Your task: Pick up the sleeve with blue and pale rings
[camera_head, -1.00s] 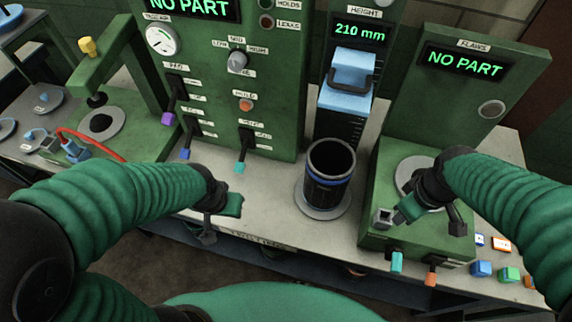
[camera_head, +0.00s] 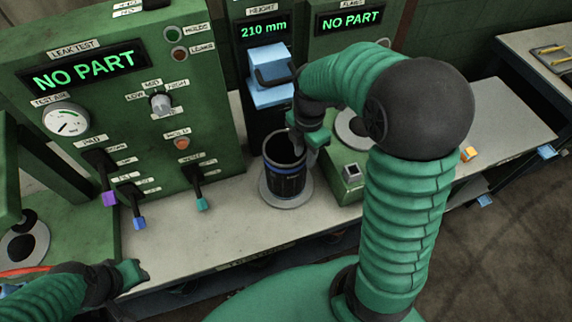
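The sleeve (camera_head: 286,168) is a dark, open-topped cylinder with a blue band and a thin pale ring. It stands upright on a round grey plate (camera_head: 286,197) in front of the height gauge. My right gripper (camera_head: 305,147) is at the sleeve's right rim, pointing down. Its fingers look apart, a dark one near the rim's inner edge and a green one outside. Whether they touch the wall is hidden. My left gripper (camera_head: 128,277) is low at the left, away from the sleeve. Its finger gap cannot be made out.
The blue height-gauge head (camera_head: 268,75) is just behind the sleeve, under a "210 mm" display. The green leak-test cabinet (camera_head: 120,110) with levers stands left. The flaw station (camera_head: 345,165) is close on the right. The bench (camera_head: 215,215) is bare left of the sleeve.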

